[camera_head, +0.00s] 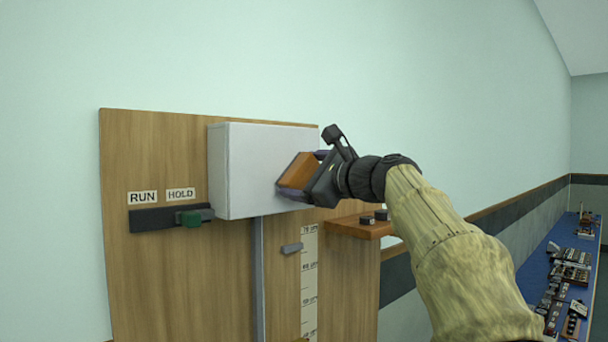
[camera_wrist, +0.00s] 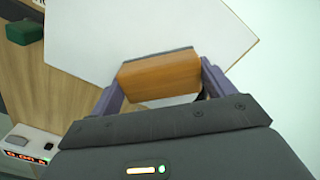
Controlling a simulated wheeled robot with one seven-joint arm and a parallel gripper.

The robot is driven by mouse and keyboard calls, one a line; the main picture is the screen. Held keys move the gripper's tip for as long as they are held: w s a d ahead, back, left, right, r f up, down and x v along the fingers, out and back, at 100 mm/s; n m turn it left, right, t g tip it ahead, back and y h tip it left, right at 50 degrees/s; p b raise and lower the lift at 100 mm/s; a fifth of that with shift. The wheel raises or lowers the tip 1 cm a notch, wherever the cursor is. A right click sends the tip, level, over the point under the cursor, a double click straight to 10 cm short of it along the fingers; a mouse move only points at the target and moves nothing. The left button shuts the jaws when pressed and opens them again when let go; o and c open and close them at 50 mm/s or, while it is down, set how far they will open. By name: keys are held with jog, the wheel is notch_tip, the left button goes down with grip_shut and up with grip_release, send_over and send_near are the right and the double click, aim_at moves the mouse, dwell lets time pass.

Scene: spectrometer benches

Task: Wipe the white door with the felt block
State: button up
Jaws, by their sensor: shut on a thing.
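The white door (camera_head: 262,165) is the front of a box on a wooden panel in the head view. It fills the upper middle of the wrist view (camera_wrist: 130,35). My gripper (camera_head: 305,175) is at the right part of the door, shut on the felt block, whose wooden back (camera_head: 298,171) shows orange-brown. In the wrist view the block (camera_wrist: 160,76) sits between the two purple fingers of my gripper (camera_wrist: 160,85), with a thin dark grey edge on its door side. The block is at or very near the door; I cannot tell if it touches.
A green slider knob (camera_head: 191,218) sits on a dark rail under RUN and HOLD labels. A small wooden shelf (camera_head: 352,229) holds dark round pieces. A blue bench (camera_head: 545,255) stands far right.

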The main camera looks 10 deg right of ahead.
jog(key=shift+s+d+f, duration=0.1)
jog(key=shift+s+d, duration=0.25)
jog(key=shift+s, duration=0.05)
jog(key=shift+b+v, duration=0.9)
jog(key=shift+v, duration=1.55)
jog(key=shift+w, duration=0.1)
jog(key=b+v, duration=0.1)
jog(key=v, duration=0.2)
jog(key=shift+a, duration=0.1)
